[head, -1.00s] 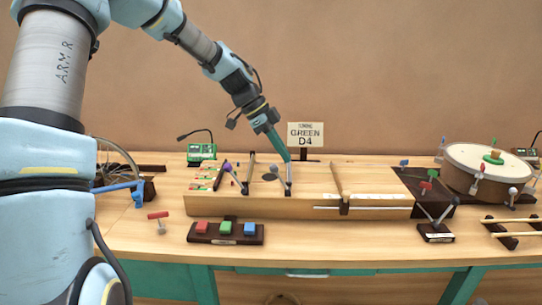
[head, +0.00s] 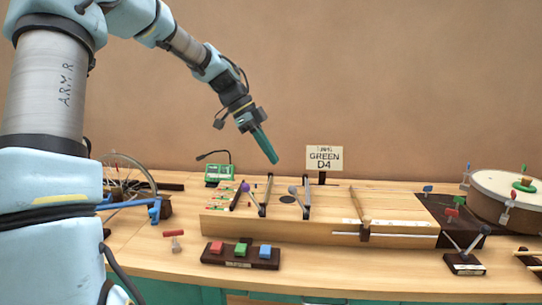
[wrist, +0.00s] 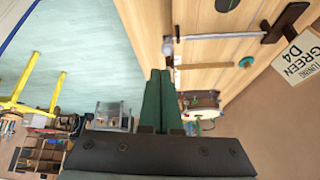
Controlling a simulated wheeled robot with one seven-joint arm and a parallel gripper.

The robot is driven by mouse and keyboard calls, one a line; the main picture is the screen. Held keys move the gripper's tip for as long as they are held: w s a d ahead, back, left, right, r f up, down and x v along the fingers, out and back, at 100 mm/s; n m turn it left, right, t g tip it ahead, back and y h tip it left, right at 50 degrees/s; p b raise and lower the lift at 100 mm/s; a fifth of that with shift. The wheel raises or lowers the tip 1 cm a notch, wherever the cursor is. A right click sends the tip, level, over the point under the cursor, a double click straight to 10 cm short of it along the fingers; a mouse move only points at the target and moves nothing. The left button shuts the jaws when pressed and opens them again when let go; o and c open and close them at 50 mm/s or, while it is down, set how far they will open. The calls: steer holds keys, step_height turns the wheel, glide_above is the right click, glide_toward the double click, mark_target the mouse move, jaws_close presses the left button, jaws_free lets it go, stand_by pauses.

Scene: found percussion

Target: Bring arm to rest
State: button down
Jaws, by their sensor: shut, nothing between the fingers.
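My gripper (head: 273,160) is in the air above the back left part of the wooden instrument board (head: 390,240), with its green fingers pointing down and to the right. The fingers are closed together with nothing between them. In the wrist view the shut fingers (wrist: 160,75) show side by side, with the bench behind them. My arm reaches in from the upper left of the head view. The fingertips look apart from the board and the mallets on it.
A sign reading GREEN D4 (head: 324,158) stands behind the board. A block with red, green and blue buttons (head: 240,265) lies in front. A drum (head: 512,195) is at the right, a green tuner box (head: 219,174) at the back left. A bicycle wheel (head: 128,172) stands far left.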

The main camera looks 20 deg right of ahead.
steer(key=s+a+f+n+t+y, duration=0.1)
steer(key=s+a+f+n, duration=0.2)
steer(key=a+n, duration=0.5)
steer(key=s+a+f+n+t+y, duration=0.2)
steer(key=s+a+f+n, duration=0.2)
steer(key=a+n, duration=0.4)
steer(key=s+a+f+n+t+y, duration=0.2)
steer(key=s+a+n, duration=0.3)
steer(key=a+n, duration=0.3)
steer(key=a+f, duration=0.1)
steer(key=a, duration=0.3)
steer(key=shift+s+a+f, duration=0.15)
steer(key=shift+a+f, duration=0.2)
